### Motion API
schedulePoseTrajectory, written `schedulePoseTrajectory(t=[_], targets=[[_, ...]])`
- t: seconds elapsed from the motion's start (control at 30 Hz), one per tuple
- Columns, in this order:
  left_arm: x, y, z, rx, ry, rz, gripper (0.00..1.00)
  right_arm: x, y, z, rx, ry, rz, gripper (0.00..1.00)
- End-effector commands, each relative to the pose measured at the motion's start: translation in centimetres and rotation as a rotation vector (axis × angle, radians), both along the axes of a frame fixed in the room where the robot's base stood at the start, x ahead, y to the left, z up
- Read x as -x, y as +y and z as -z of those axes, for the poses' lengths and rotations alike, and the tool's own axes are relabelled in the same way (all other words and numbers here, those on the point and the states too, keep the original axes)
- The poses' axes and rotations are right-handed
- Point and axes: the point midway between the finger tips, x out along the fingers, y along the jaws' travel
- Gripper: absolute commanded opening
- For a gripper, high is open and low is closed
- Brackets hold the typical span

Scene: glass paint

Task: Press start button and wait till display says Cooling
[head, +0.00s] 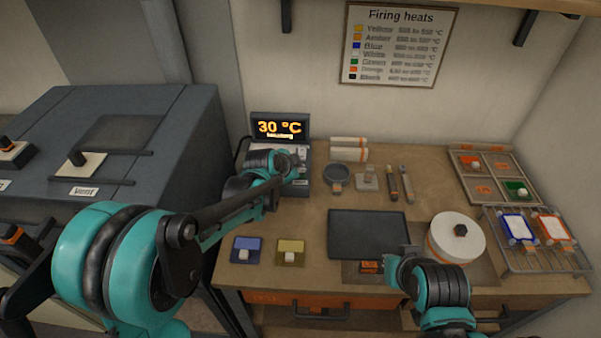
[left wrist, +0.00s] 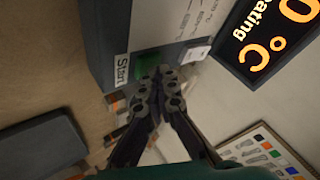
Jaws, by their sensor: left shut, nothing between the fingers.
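The controller (head: 300,187) stands at the back left of the bench. Its display (head: 280,127) reads "30 °C" with a small orange word below, blurred in the head view. In the left wrist view the display (left wrist: 268,40) shows the end of a word, "eating". The green start button (left wrist: 150,62) sits beside a "Start" label. My left gripper (left wrist: 162,72) is shut and empty, its tips at the button's edge and partly covering it; I cannot tell whether they press it. In the head view this gripper is at the controller's front. My right gripper's fingers do not show.
A dark kiln (head: 120,175) with a "Vent" knob stands at the left. On the bench are a dark slab (head: 368,250), a round white pot (head: 456,250), blue (head: 246,257) and yellow (head: 290,246) holders, and a wire rack (head: 520,262). A firing chart (head: 398,45) hangs behind.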

Motion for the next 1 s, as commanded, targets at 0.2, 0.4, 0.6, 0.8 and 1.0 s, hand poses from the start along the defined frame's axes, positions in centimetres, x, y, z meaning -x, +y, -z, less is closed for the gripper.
schedulePoseTrajectory(t=[0.2, 0.4, 0.6, 0.8, 1.0], targets=[[0.0, 0.0, 0.0, -0.001, 0.0, -0.001, 0.0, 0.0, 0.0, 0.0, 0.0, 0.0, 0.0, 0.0], [0.0, 0.0, -0.7, -0.001, 0.0, -0.001, 0.0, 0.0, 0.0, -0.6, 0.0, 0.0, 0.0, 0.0], [0.0, 0.0, -1.7, -0.001, 0.0, -0.001, 0.0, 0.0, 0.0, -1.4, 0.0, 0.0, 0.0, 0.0], [0.0, 0.0, -1.7, 0.0, 0.0, 0.0, 0.0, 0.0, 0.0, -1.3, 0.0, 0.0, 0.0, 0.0], [0.0, 0.0, -2.0, 0.0, 0.0, 0.0, 0.0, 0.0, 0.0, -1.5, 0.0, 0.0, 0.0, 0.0]])
